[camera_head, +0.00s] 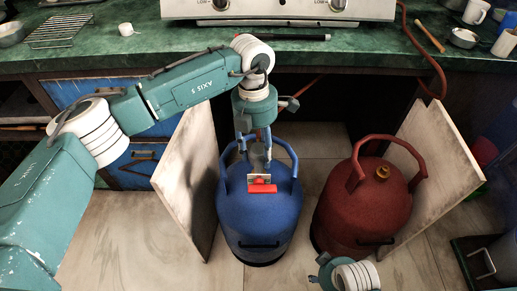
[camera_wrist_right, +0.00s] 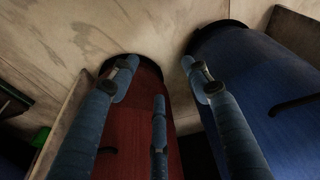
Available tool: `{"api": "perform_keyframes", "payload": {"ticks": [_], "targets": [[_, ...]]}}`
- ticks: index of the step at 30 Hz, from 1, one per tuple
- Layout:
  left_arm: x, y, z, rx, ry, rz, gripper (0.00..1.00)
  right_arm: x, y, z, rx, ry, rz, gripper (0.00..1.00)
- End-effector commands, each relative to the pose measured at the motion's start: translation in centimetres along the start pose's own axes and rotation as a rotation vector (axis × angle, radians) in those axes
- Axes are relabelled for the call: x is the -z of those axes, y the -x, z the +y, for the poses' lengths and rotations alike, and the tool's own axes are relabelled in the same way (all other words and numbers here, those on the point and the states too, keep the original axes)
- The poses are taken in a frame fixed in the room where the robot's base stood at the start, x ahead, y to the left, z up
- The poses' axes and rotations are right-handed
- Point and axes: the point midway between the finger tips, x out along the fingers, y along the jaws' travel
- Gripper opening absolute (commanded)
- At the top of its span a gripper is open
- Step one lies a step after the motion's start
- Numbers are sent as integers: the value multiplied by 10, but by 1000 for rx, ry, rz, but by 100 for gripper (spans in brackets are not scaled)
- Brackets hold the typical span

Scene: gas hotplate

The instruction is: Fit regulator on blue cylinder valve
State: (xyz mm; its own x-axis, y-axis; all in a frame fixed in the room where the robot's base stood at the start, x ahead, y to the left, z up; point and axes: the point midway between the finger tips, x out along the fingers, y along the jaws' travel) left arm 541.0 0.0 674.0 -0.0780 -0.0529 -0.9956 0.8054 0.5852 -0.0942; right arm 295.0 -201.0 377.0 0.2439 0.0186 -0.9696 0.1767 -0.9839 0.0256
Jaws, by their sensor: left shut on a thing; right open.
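The blue cylinder (camera_head: 258,222) stands upright on the floor between the open doors; its valve is hidden. My left gripper (camera_head: 256,155) is above it, inside its blue collar, pointing down. It is shut on the regulator (camera_head: 261,186), which shows a pale plate and a red bar. I cannot tell whether the regulator touches the valve. In the right wrist view my right gripper (camera_wrist_right: 160,85) is open and empty, its fingers spread in front of the red cylinder (camera_wrist_right: 138,125) and beside the blue cylinder (camera_wrist_right: 262,75).
The red cylinder also stands upright at the right in the head view (camera_head: 362,208), with a brass valve (camera_head: 382,172) on top. Open door panels flank both cylinders, left (camera_head: 190,170) and right (camera_head: 440,170). The green counter (camera_head: 300,46) bears the hotplate (camera_head: 280,8). A red hose (camera_head: 436,65) hangs at right.

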Motion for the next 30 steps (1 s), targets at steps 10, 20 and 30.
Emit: {"api": "perform_keyframes", "payload": {"ticks": [10,20,30], "targets": [[0,-13,1,0,0,0,8,10,28,2,-3,-3,17,48],[0,-24,2,0,0,0,8,17,56,3,-5,-5,32,48],[0,-30,3,0,0,-1,8,19,74,4,-7,-6,39,48]]}}
